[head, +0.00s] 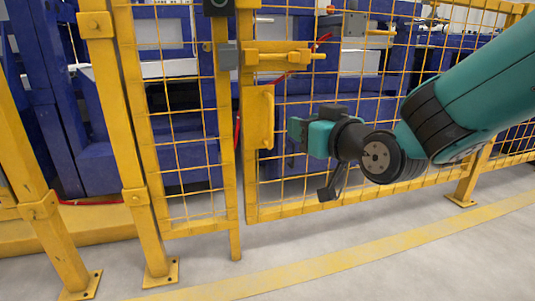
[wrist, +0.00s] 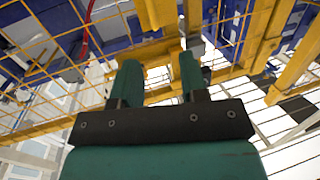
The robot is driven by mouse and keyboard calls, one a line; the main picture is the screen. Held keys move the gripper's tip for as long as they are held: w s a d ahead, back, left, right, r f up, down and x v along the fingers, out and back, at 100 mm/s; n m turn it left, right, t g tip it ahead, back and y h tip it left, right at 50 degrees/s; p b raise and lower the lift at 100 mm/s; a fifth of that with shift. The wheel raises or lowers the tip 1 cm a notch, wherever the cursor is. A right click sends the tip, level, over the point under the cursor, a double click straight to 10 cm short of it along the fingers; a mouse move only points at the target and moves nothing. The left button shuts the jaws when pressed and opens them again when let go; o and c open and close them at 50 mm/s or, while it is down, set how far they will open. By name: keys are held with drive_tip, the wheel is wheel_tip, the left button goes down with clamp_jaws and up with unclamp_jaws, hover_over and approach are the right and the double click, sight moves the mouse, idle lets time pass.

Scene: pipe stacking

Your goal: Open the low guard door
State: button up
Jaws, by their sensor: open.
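The low guard door (head: 345,100) is a yellow frame with wire mesh. Its left edge stands close beside the yellow post (head: 230,150), so it looks shut. A yellow pull handle (head: 264,117) is on its left upright. Above it is a yellow sliding bolt (head: 284,56), level with a grey block (head: 227,57) on the post; I cannot tell whether the bolt is engaged. My gripper (head: 294,130) is open and empty, just right of the handle and in front of the mesh. In the wrist view, its green fingers (wrist: 158,72) point towards yellow bars; contact is not visible.
A fixed mesh panel (head: 180,120) and yellow posts bolted to the floor stand left of the door. Blue machinery (head: 90,160) is behind the fence. The grey floor in front, with a yellow stripe (head: 330,262), is clear.

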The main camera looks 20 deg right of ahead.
sight(272, 117)
drive_tip(key=shift+t, duration=0.4)
drive_tip(key=p+x, duration=0.5)
drive_tip(key=f+p+x, duration=0.1)
drive_tip(key=p+x, duration=0.4)
drive_tip(key=d+f+p+x, duration=0.1)
drive_tip(key=p+x, duration=0.4)
drive_tip(key=x, duration=0.1)
drive_tip(key=shift+w+d, duration=0.1)
drive_tip(key=shift+w, duration=0.1)
drive_tip(key=shift+w+f+p, duration=0.2)
drive_tip(key=shift+w+p, duration=0.15)
drive_tip(key=shift+w, duration=0.3)
drive_tip(key=shift+c, duration=0.2)
clamp_jaws()
